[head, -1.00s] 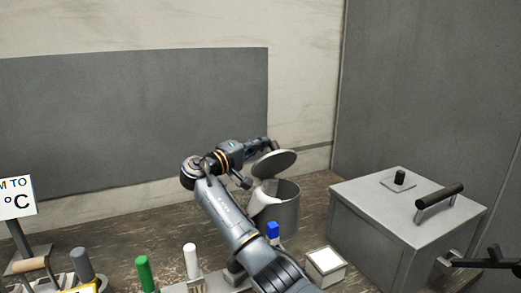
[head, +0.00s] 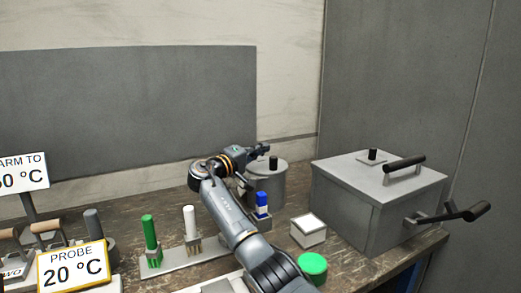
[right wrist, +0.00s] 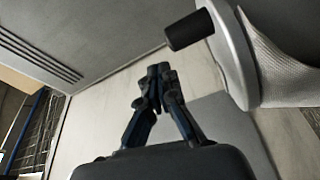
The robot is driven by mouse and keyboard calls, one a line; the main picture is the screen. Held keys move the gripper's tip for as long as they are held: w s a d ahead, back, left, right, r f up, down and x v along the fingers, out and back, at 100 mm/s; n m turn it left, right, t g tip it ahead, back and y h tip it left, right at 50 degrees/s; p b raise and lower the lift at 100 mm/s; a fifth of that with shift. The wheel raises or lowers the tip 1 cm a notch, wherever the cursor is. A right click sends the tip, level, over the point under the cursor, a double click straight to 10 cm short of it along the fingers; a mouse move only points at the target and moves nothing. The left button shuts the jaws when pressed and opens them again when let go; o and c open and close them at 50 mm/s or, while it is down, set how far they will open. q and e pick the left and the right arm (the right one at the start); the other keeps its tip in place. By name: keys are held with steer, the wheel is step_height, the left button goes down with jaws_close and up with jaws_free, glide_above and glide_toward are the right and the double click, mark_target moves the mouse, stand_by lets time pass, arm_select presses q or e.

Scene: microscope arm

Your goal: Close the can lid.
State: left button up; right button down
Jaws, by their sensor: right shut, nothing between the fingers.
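The grey metal can (head: 268,188) stands at the back of the bench, behind my right arm. Its lid (head: 266,165) lies flat across the top with its black knob (head: 273,162) upward. In the right wrist view the lid (right wrist: 235,55) shows edge-on against the can (right wrist: 285,72), and its black knob (right wrist: 190,30) points towards the fingers' side. My right gripper (head: 264,148) is shut and empty, just above and to the left of the knob. The shut fingertips also show in the right wrist view (right wrist: 158,72), apart from the knob. My left gripper is not in view.
A large grey box (head: 370,200) with a black handle and side lever stands right of the can. A small white-topped block (head: 308,231), a green round cap (head: 313,265) and a rack with green, white and blue-topped items (head: 190,252) stand in front. Signs are at left.

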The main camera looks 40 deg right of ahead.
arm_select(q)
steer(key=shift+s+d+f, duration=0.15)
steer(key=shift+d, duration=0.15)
arm_select(e)
steer(key=shift+s+f, duration=0.1)
steer(key=shift+f, duration=0.1)
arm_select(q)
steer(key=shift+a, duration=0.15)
arm_select(e)
steer(key=shift+a, duration=0.1)
